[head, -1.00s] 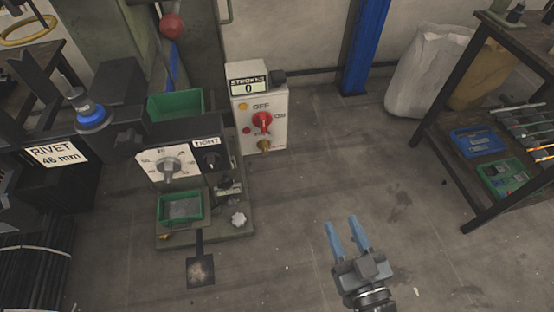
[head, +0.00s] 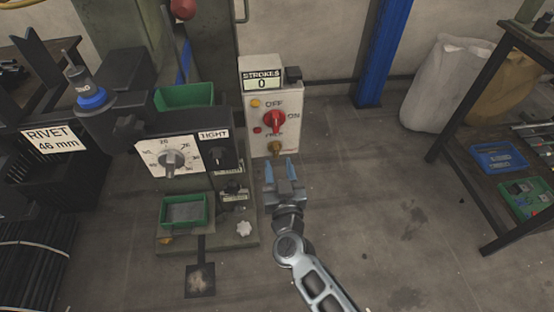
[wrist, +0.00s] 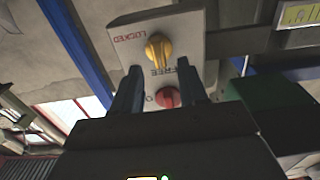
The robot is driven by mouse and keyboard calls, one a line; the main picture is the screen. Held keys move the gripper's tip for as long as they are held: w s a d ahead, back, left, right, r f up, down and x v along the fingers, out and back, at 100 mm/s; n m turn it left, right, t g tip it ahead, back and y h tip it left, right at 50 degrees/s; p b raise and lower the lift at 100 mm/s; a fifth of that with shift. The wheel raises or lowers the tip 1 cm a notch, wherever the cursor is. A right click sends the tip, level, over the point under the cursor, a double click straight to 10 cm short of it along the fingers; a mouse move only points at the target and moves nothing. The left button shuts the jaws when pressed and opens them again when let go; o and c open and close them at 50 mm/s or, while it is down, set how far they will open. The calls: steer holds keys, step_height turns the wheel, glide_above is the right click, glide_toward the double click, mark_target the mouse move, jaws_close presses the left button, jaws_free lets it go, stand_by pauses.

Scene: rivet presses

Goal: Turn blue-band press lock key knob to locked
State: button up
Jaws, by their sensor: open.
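The yellow lock key knob (head: 275,148) sits low on the front of the pale control box (head: 256,87), beside the press with the blue band (head: 91,98). In the wrist view the key knob (wrist: 158,48) lies ahead of the fingertips. Its grip runs roughly toward the FREE lettering, and the LOCKED lettering (wrist: 130,36) is off to its left. My gripper (head: 279,162) is open and empty, with its blue-grey fingers pointing at the box just below the key knob. In the wrist view the gripper (wrist: 159,68) fingers stand apart; contact with the knob is not visible.
A red OFF/ON knob (head: 274,121) is just above the key knob. The press's dial panel (head: 172,160) and green tray (head: 184,211) stand to the left. A blue post (head: 383,55), sacks (head: 440,85) and a shelf (head: 505,130) are to the right. Open floor lies between.

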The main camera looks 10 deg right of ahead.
mark_target(276, 153)
steer(key=shift+w+b, duration=0.5)
steer(key=shift+w, duration=1.45)
steer(key=shift+c, duration=0.3)
jaws_close()
